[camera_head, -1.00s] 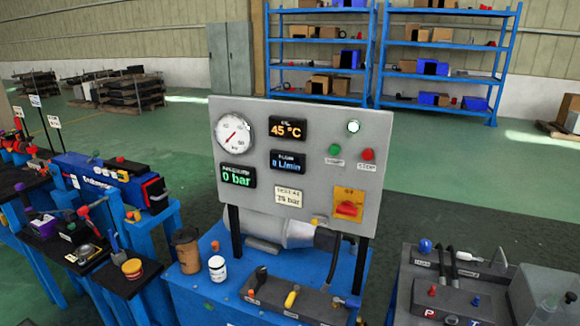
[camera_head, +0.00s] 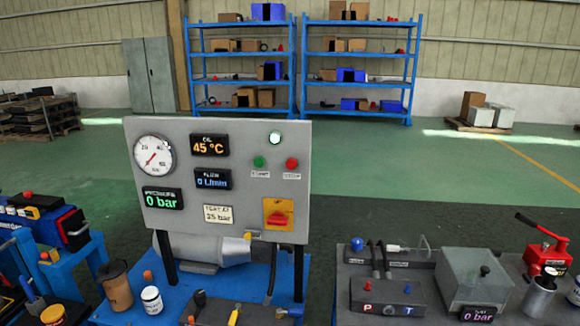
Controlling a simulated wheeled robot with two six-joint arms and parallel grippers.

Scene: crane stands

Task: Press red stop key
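The red stop key (camera_head: 292,164) is a small round button at the upper right of the grey control panel (camera_head: 134,190). A small white label (camera_head: 292,176) sits just below it. The green start key (camera_head: 258,162) is to its left, and a lit white lamp (camera_head: 274,138) is above and between them. Neither of my grippers shows in the head view.
A yellow switch plate with a red knob (camera_head: 278,214) is below the keys. The panel stands on a blue bench (camera_head: 255,282) with a brown cup (camera_head: 116,288) and white jar (camera_head: 152,300). A grey bench with boxes (camera_head: 470,278) stands to the right.

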